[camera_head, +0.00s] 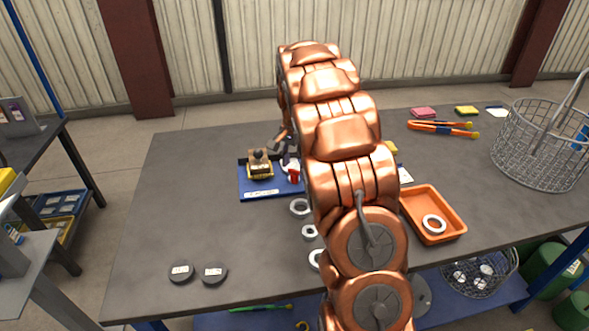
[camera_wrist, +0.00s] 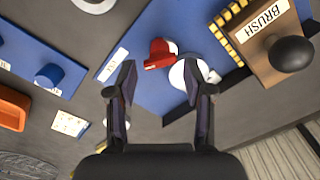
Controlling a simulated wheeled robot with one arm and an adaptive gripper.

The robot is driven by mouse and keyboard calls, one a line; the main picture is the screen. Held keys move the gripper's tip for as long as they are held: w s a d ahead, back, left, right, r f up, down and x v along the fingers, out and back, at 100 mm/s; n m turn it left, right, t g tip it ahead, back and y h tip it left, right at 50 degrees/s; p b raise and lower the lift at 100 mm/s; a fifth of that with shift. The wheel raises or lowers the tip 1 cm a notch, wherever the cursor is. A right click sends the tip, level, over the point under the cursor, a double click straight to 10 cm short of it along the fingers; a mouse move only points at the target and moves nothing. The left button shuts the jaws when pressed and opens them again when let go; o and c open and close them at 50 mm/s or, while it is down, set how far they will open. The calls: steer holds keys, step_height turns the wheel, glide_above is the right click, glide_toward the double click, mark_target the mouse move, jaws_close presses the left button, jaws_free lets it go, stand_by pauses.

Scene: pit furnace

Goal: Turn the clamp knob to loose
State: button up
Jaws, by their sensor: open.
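A red knob-like part (camera_wrist: 160,53) with a pointed side lies between and just beyond my fingertips in the wrist view. I take it as the clamp knob, but no label on it is readable. A round white part (camera_wrist: 186,74) sits beside it, partly hidden by the right finger. Both are on a blue board (camera_wrist: 185,22). In the head view the red part (camera_head: 294,175) shows beside my gripper (camera_head: 285,150). My gripper (camera_wrist: 160,80) is open and empty in the wrist view, its fingers apart and not visibly touching the red part.
A wooden brush (camera_wrist: 268,42) with a black knob stands close to the right finger. A second blue board (camera_wrist: 25,30) carries a blue knob (camera_wrist: 49,75). An orange tray (camera_head: 460,228), loose rings (camera_head: 299,207) and a wire basket (camera_head: 540,150) are on the table.

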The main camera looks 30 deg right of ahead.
mark_target(295, 170)
steer(key=shift+f, duration=1.7)
steer(key=c, duration=0.9)
